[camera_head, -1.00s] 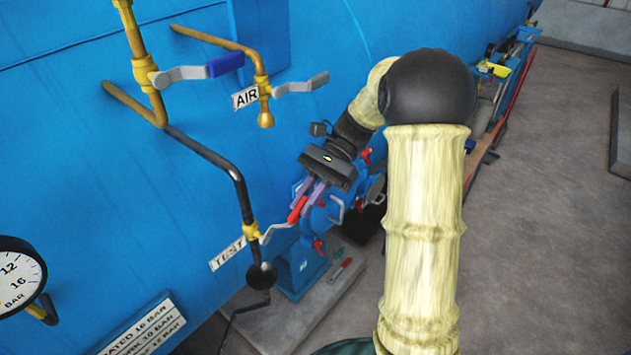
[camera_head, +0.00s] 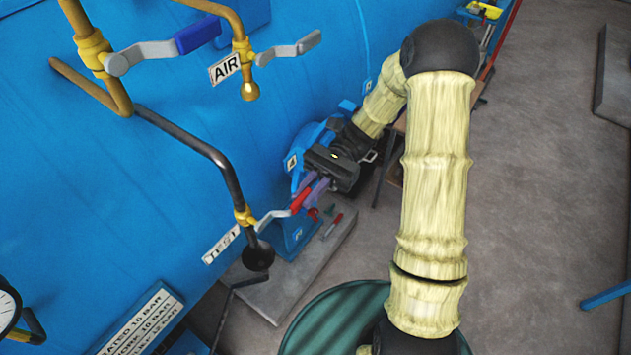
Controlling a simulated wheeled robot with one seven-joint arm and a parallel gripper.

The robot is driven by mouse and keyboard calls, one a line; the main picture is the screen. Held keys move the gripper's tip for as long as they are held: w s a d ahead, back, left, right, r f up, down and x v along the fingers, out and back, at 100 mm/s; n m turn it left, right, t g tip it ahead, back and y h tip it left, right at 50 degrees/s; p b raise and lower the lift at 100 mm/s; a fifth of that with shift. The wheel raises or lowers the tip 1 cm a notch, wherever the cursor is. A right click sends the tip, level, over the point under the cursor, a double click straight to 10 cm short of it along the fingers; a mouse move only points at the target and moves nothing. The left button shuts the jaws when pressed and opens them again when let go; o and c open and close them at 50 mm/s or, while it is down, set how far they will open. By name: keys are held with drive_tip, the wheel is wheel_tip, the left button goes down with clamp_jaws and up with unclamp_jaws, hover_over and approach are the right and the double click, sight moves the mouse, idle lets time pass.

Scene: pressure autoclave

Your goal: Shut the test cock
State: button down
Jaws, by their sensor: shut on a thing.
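The test cock (camera_head: 245,216) is a small brass valve on a dark pipe, beside the white TEST label (camera_head: 221,245). Its silver lever (camera_head: 272,216) reaches up and to the right and ends in a red grip (camera_head: 300,201). My gripper (camera_head: 309,193) comes from the upper right, with its jaws shut on the red grip. The fingers hide part of the grip. Below the cock, a dark round funnel (camera_head: 258,258) sits on the pipe.
The AIR cock's silver lever (camera_head: 288,48) and a blue-handled lever (camera_head: 165,46) stick out above. A pressure gauge (camera_head: 6,308) is cut off at left. A green ribbed drum top (camera_head: 330,318) is at the bottom. Open grey floor (camera_head: 540,180) lies at right.

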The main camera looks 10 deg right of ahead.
drive_tip(key=shift+f, duration=0.2)
idle(0.3)
drive_tip(key=c, duration=1.4)
unclamp_jaws()
drive_tip(key=shift+c, duration=0.2)
drive_tip(key=b+v, duration=0.1)
drive_tip(key=v, duration=1.6)
drive_tip(key=shift+w+d, duration=0.15)
drive_tip(key=shift+d, duration=0.1)
drive_tip(key=shift+f, duration=0.15)
